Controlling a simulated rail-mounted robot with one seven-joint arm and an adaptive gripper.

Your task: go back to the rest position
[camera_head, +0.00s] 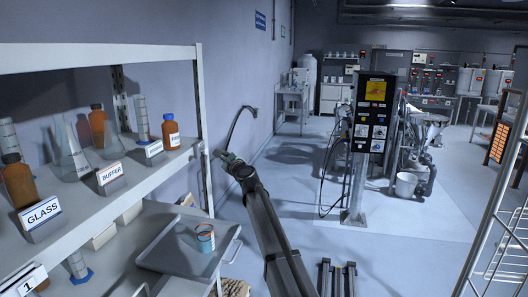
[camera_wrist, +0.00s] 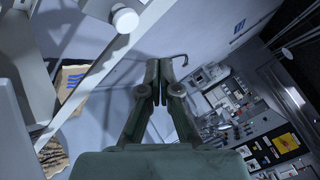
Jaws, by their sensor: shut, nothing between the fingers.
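My gripper (camera_head: 228,157) is at the end of my arm, just right of the shelf's front post, over the open aisle. It is small in the head view. In the wrist view my gripper (camera_wrist: 160,68) shows two green fingers close together with nothing held between them. The fingers point out into the room and touch nothing that I can see.
A white shelf (camera_head: 110,56) stands at the left with bottles, flasks and labels. A post with a panel (camera_head: 370,115), a white bucket (camera_head: 405,184) and a rack (camera_head: 500,225) stand to the right.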

